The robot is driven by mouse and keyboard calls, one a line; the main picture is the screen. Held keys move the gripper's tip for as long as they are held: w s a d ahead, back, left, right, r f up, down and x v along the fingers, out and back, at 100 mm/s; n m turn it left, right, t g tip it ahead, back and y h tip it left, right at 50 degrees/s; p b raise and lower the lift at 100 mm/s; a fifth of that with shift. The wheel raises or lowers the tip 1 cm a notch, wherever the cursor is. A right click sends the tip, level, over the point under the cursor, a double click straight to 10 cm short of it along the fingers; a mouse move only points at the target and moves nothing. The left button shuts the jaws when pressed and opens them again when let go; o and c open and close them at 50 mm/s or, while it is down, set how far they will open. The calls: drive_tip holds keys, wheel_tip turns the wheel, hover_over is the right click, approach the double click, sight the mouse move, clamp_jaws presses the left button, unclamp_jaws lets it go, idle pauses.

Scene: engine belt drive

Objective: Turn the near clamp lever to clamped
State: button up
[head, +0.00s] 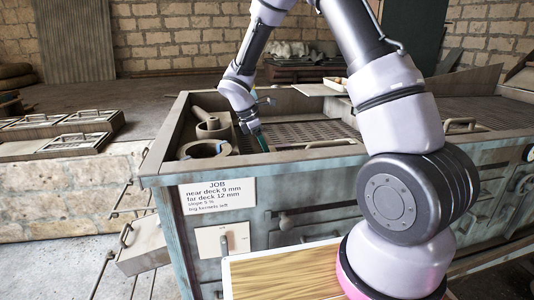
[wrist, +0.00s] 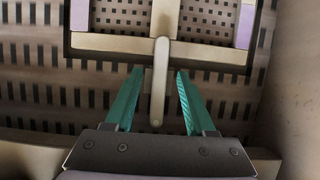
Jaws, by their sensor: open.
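A pale narrow lever, which looks like the near clamp lever (wrist: 160,85), points down the wrist view from the lower bar of a frame (wrist: 105,42) over a slotted deck (wrist: 40,82). My gripper (wrist: 159,72) is open, with one green finger on each side of the lever. A gap shows between the lever and each finger, so they appear apart. In the head view my gripper (head: 260,138) reaches into the near part of the machine, above the perforated deck (head: 305,131). The lever cannot be made out there.
The machine's front rim (head: 265,163) runs just in front of my gripper. Round metal parts (head: 208,127) stand in the left corner. A job sign (head: 217,194) reads near deck 9 mm, far deck 12 mm. A wooden board (head: 285,278) is at the front.

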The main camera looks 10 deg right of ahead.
drive_tip(key=v, duration=0.9)
drive_tip(key=shift+r, duration=0.15)
drive_tip(key=s+d+r+m+t+y, duration=0.1)
drive_tip(key=s+d+r+m+y, duration=0.1)
drive_tip(key=s+d+r+m, duration=0.4)
drive_tip(key=s+d+r+m+t+y, duration=0.1)
drive_tip(key=s+d+r+m+y, duration=0.1)
drive_tip(key=s+r+m, duration=0.45)
drive_tip(key=s+d+r+m+t+y, duration=0.2)
drive_tip(key=s+r+m+t, duration=0.3)
drive_tip(key=s+m, duration=0.5)
drive_tip(key=shift+s+d+r+y, duration=0.3)
drive_tip(key=shift+s+d+r, duration=0.4)
drive_tip(key=shift+d+r, duration=0.35)
drive_tip(key=shift+a+r, duration=0.1)
drive_tip(key=shift+a, duration=0.05)
